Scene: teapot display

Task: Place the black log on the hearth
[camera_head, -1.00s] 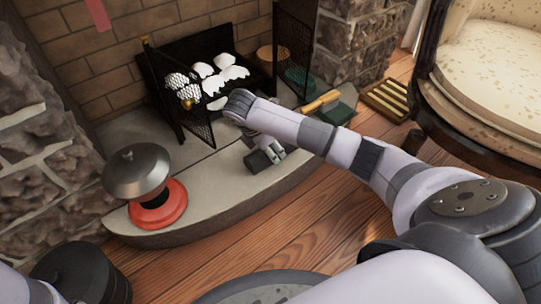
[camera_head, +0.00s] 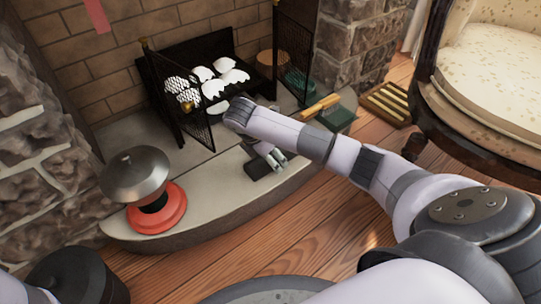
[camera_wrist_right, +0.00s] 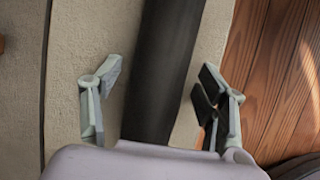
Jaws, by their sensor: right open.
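The black log (camera_head: 257,169) lies on the pale stone hearth (camera_head: 215,203), near its curved front edge. In the right wrist view the log (camera_wrist_right: 163,65) is a long dark bar running away from me over the stone. My right gripper (camera_head: 273,156) is open just over the log, and my forearm hides part of this spot in the head view. In the wrist view its fingers (camera_wrist_right: 155,100) stand on either side of the log, with a gap on both sides. My left gripper is not in view.
A fireplace grate with white logs (camera_head: 222,78) and black mesh screens (camera_head: 293,50) stands behind. A red round base with a metal lid (camera_head: 137,174) sits on the hearth at left. A green box (camera_head: 337,118) and an armchair (camera_head: 500,80) are at right.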

